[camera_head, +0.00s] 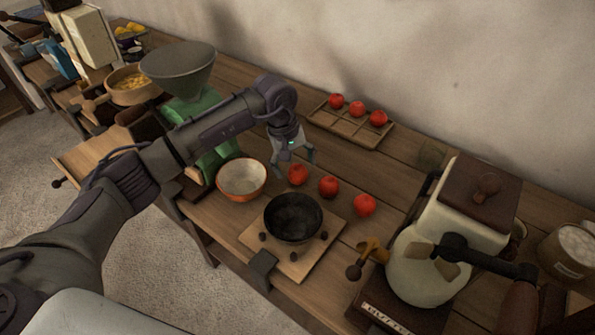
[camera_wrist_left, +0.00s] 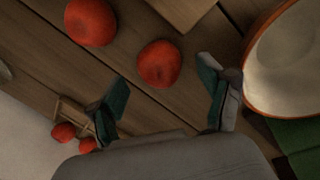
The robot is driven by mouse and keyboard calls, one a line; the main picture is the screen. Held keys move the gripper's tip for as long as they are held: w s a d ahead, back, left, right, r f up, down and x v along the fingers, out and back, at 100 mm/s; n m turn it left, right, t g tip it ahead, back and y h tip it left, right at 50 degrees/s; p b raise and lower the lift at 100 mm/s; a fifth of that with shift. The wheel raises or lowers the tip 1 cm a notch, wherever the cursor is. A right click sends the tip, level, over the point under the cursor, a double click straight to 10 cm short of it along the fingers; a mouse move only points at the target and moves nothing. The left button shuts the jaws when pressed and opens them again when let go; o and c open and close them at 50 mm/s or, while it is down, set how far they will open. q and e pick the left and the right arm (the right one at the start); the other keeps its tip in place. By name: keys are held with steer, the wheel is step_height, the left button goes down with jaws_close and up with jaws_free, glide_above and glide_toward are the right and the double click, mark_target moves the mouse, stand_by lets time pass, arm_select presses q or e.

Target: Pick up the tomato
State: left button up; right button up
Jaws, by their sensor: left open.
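Three red tomatoes stand in a row on the wooden counter: a left one (camera_head: 298,174), a middle one (camera_head: 329,187) and a right one (camera_head: 364,205). My left gripper (camera_head: 293,165) is open and empty, pointing down just above the left tomato. In the left wrist view this tomato (camera_wrist_left: 159,64) lies beyond the gap between the open fingertips (camera_wrist_left: 160,82), with no contact visible. Another tomato (camera_wrist_left: 91,21) shows at the upper left there. My right gripper is not in view.
A compartment tray (camera_head: 350,132) with three more tomatoes lies at the wall. A white-and-orange bowl (camera_head: 241,178) and a green machine (camera_head: 208,110) are left of the tomatoes. A black bowl (camera_head: 293,218) stands in front on a board (camera_head: 294,267). A grinder (camera_head: 425,265) is at right.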

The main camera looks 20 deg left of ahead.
mark_target(297, 174)
arm_select(q)
steer(key=shift+w+d+f, duration=0.15)
steer(key=shift+f, duration=1.2)
steer(key=c, duration=1.2)
steer(key=shift+c, duration=0.3)
steer(key=shift+r, duration=0.2)
